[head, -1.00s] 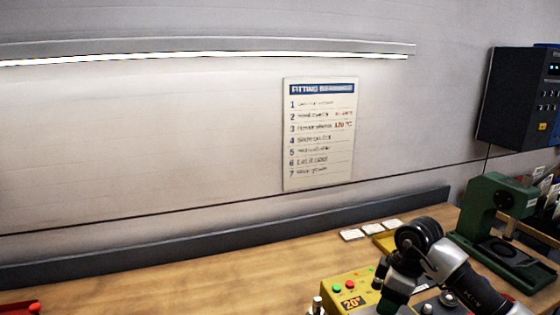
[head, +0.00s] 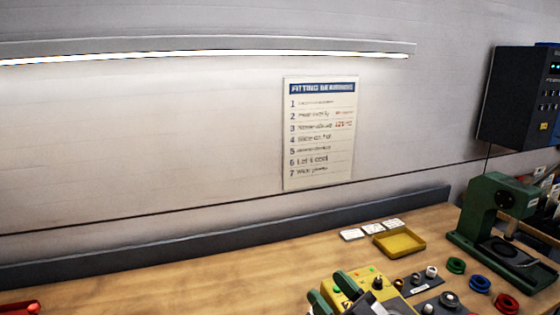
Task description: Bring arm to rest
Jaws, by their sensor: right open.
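My right gripper (head: 332,293) is at the bottom edge of the head view, right of centre. Its two green fingers stand apart with nothing seen between them. It is in front of a yellow control box (head: 372,277) with coloured buttons and hides part of it. I cannot tell whether it touches the box. Most of my right arm is below the picture. My left gripper is not in view.
A yellow tray (head: 418,243) and white cards lie on the wooden bench (head: 190,282). Green, blue and red rings (head: 479,284) and small metal parts lie at the right, near a green press (head: 490,215). A red item (head: 20,308) is at far left. The bench's middle-left is clear.

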